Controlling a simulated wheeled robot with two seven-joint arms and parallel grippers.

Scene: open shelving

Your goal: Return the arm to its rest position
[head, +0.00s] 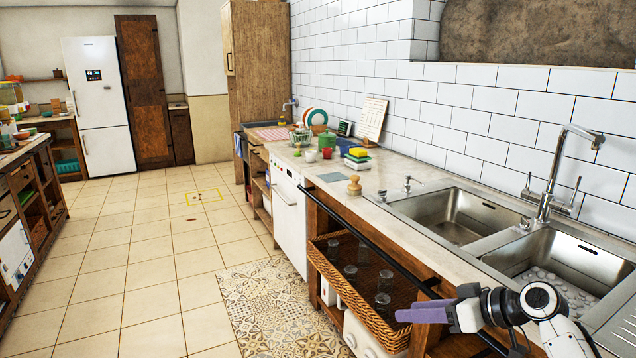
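My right gripper (424,312), with purple fingers, shows at the lower right, pointing left. It appears in front of the right end of a wicker basket (400,338) on the open shelf under the counter. The fingers overlap in this view, so the gap between them is hidden. I see nothing clearly held in them. My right arm reaches in from the bottom right corner, in front of the counter edge by the sink. My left gripper and arm are not in view.
The counter (350,196) with a double sink (455,215) and tall tap (548,185) runs along the right. Several glasses stand in the basket. A black rail (370,246) runs along the counter front.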

